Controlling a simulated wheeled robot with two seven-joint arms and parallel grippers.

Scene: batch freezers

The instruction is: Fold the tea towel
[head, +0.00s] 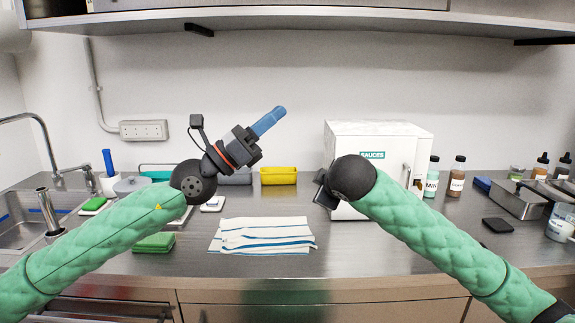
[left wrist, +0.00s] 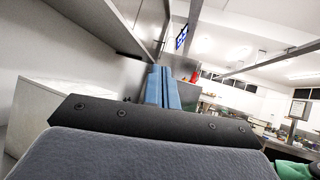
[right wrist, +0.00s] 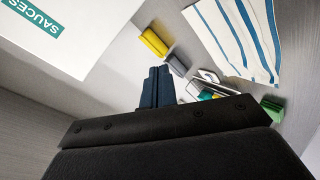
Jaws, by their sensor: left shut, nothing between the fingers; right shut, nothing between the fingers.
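The tea towel (head: 265,236) is white with blue stripes. It lies in a folded, layered rectangle on the steel counter, its layers slightly offset at the left and right ends. It also shows at the top of the right wrist view (right wrist: 238,35). My left gripper (head: 279,112) is shut and empty, raised well above the counter and pointing up to the right. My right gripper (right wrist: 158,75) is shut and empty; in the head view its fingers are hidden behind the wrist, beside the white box. Neither gripper touches the towel.
A white SAUCES box (head: 372,140) stands behind my right wrist. A sink (head: 25,225) is at far left. Bottles (head: 457,176) and a steel tray (head: 520,200) are at right.

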